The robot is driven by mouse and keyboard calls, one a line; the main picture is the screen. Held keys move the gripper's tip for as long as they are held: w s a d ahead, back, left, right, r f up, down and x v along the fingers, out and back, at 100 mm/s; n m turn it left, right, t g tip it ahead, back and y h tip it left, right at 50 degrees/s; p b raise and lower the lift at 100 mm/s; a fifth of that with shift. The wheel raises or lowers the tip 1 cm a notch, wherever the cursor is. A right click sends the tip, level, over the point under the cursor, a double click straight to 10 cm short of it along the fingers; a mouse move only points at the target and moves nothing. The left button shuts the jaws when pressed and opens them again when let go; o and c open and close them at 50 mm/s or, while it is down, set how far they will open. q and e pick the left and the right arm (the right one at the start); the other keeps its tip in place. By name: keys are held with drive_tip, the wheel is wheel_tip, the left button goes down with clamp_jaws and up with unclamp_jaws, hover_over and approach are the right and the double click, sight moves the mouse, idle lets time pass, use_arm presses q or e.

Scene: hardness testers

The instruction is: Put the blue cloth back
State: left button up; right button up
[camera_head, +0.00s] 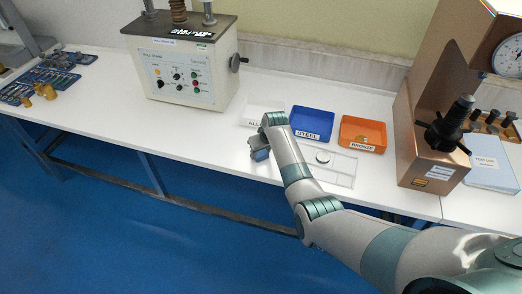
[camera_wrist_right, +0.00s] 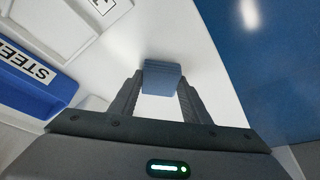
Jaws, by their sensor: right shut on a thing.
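The blue cloth is a small folded, block-like piece in the right wrist view (camera_wrist_right: 161,76), between the two dark fingers of my right gripper (camera_wrist_right: 160,98). The gripper is shut on it. In the head view my right gripper (camera_head: 258,146) is over the front part of the white bench, in front of the white tray, and the cloth (camera_head: 261,155) shows as a small blue patch at its tips. I cannot tell whether the cloth touches the bench. My left gripper is not in view.
On the bench (camera_head: 205,135) stand a white tray (camera_head: 256,107), a blue STEEL tray (camera_head: 312,123) and an orange BRONZE tray (camera_head: 362,134). A cream tester (camera_head: 215,78) is behind left, a brown tester (camera_head: 425,115) right. The bench left of my gripper is clear.

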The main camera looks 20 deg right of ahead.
drive_tip(key=shift+f, duration=0.15)
drive_tip(key=o, duration=1)
drive_tip(key=shift+s+r, duration=0.1)
drive_tip(key=shift+r, duration=0.2)
drive_tip(key=shift+s+r, duration=0.15)
drive_tip(key=shift+r, duration=0.4)
drive_tip(key=b+v, duration=0.1)
drive_tip(key=v, duration=0.9)
drive_tip(key=shift+s+r, duration=0.1)
drive_tip(key=shift+r, duration=0.15)
